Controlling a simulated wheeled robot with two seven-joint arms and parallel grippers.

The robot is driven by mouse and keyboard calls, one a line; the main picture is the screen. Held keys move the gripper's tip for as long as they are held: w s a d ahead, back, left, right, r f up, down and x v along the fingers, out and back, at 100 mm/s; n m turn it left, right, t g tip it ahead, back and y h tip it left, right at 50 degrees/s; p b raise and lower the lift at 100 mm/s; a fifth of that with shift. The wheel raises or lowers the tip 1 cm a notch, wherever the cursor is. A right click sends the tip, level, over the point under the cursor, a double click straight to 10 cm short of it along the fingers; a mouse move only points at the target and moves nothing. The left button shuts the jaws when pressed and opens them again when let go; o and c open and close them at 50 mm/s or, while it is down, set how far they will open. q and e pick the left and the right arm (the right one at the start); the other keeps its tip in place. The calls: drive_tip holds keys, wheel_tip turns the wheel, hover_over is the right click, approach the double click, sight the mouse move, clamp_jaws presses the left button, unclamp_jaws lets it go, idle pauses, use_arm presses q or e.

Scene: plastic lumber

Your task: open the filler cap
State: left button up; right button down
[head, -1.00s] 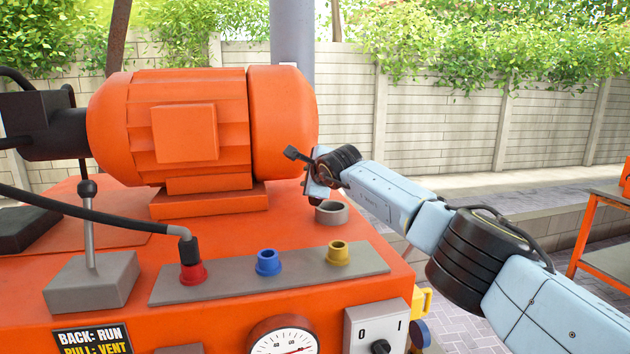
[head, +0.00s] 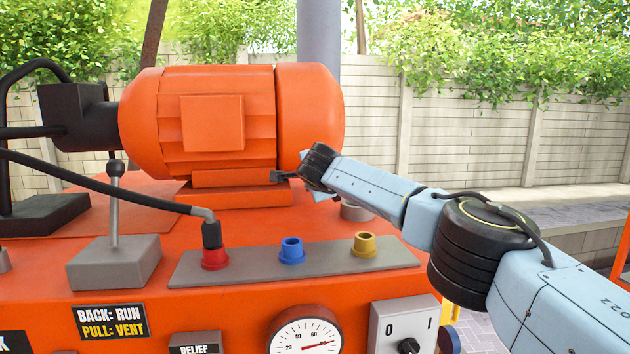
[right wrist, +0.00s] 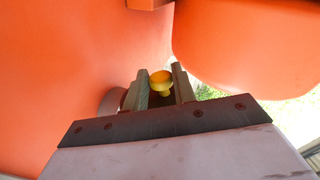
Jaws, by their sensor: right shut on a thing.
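A yellow, knob-shaped filler cap (right wrist: 160,78) sits between the two fingers of my right gripper (right wrist: 159,84) in the right wrist view, and the gripper is shut on it. In the head view my right gripper (head: 324,194) is above the orange top in front of the motor; its fingertips and the cap are hidden there. A grey round neck (head: 355,212) stands on the top just right of the gripper, partly covered by my arm. It also shows as a grey ring (right wrist: 112,100) left of the fingers in the right wrist view. My left gripper is out of view.
The large orange motor (head: 215,125) stands close behind the gripper. In front is a grey strip (head: 330,261) with red, blue and yellow ports; a black hose (head: 110,184) runs to the red one. A grey lever block (head: 115,265) is at left.

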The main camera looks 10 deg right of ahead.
idle(0.4)
drive_tip(key=c, duration=1.1)
unclamp_jaws()
drive_tip(key=shift+c, duration=0.2)
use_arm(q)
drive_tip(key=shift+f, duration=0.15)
use_arm(e)
drive_tip(key=shift+s, duration=0.1)
use_arm(q)
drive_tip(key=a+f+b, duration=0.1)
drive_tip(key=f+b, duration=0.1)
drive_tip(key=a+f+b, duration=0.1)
drive_tip(key=b, duration=0.1)
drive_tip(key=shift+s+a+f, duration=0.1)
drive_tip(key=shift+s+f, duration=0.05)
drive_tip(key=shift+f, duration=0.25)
use_arm(e)
drive_tip(key=v, duration=1.3)
drive_tip(key=shift+s, duration=0.1)
